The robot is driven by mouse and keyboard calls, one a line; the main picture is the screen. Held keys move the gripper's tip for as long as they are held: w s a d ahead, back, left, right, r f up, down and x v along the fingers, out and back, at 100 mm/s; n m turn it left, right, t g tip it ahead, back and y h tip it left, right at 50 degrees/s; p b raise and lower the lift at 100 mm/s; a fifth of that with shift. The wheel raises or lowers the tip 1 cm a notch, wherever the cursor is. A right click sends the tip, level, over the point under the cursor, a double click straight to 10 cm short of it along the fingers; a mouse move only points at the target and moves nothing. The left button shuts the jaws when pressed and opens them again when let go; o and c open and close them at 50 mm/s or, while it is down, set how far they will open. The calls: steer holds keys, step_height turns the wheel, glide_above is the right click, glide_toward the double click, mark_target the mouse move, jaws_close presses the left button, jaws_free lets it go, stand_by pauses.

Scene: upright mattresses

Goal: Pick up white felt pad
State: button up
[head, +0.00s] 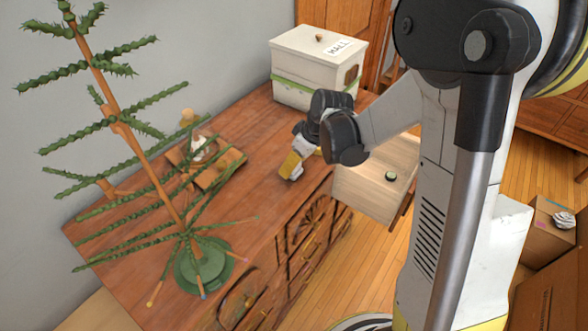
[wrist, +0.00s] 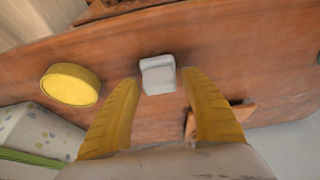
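A small white block-like pad (wrist: 158,76) lies on the brown wooden dresser top (wrist: 230,55) in the wrist view. My gripper (wrist: 160,80) is open, with its yellow fingers spread on the left and right of the pad. The pad shows in the gap near the fingertips, with wood visible on both sides of it. In the head view my gripper (head: 291,166) points down close over the dresser (head: 255,150). I cannot clearly tell the pad from the gripper there.
A round yellow object (wrist: 70,84) lies left of the fingers. A lidded white box (head: 305,92) stands at the dresser's far end. An open drawer (head: 362,185) holds a small green-topped item (head: 390,176). A sparse artificial tree (head: 130,120) and a wooden holder (head: 215,172) stand left.

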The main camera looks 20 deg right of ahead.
steer(key=c, duration=0.8)
steer(key=shift+c, duration=0.2)
steer(key=shift+r, duration=0.15)
steer(key=shift+r, duration=0.3)
steer(key=r+p, duration=0.1)
steer(key=r, duration=0.1)
steer(key=r+p, duration=0.1)
steer(key=r, duration=0.1)
steer(key=shift+d, duration=0.4)
steer(key=s+d+r+p, duration=0.1)
steer(key=d+r+p, duration=0.1)
steer(key=d+r, duration=0.4)
steer(key=d, duration=0.4)
steer(key=shift+s+d, duration=0.35)
steer(key=shift+d, duration=0.05)
